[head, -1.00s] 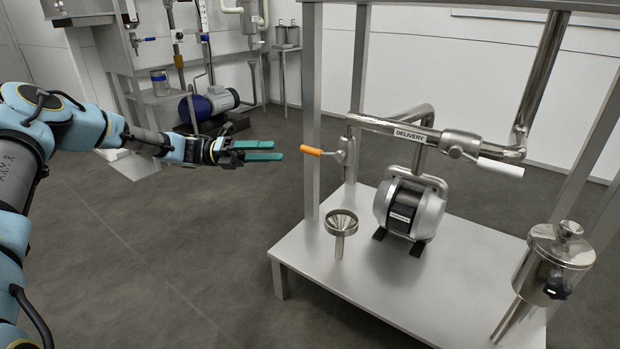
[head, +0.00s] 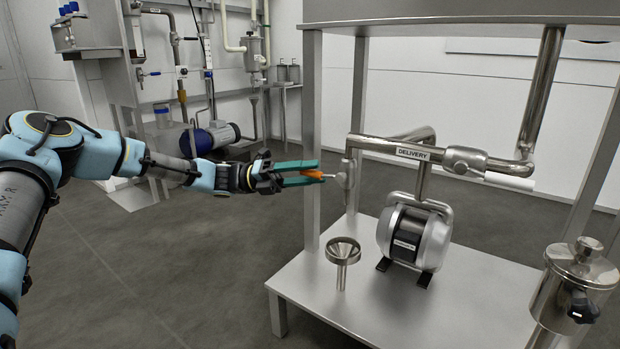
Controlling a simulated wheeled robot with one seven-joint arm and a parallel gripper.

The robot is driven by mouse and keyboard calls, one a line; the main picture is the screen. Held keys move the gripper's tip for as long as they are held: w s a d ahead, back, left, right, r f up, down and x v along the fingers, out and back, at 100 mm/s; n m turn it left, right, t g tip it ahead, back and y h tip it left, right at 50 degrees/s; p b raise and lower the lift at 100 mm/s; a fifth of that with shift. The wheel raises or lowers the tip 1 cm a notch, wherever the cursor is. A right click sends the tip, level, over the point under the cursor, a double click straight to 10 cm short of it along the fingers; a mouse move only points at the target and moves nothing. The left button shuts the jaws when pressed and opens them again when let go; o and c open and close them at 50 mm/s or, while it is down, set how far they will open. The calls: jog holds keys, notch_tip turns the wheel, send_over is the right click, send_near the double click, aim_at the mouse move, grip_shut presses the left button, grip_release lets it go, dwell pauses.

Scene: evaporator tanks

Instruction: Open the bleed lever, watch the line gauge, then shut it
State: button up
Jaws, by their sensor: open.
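The orange-handled lever (head: 313,173) sticks out to the left from a small valve (head: 346,175) at the left end of the pipe marked DELIVERY (head: 412,153). My gripper (head: 300,173), with green fingers, is open at the lever. Its fingers lie around or beside the orange handle, and I cannot tell whether they touch it. A second lever with a white handle (head: 509,181) sits on the right of the delivery pipe. No line gauge face is clearly readable in the head view.
A pump (head: 414,236) and a funnel (head: 343,252) stand on the steel table (head: 330,292). A frame post (head: 312,130) rises just behind my fingers. A steel canister (head: 575,285) is at the right. A bench with pipes and a blue motor (head: 205,138) stands at the back left.

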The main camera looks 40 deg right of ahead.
jog(key=shift+s, duration=0.1)
grip_shut()
dwell(0.4)
dwell(1.0)
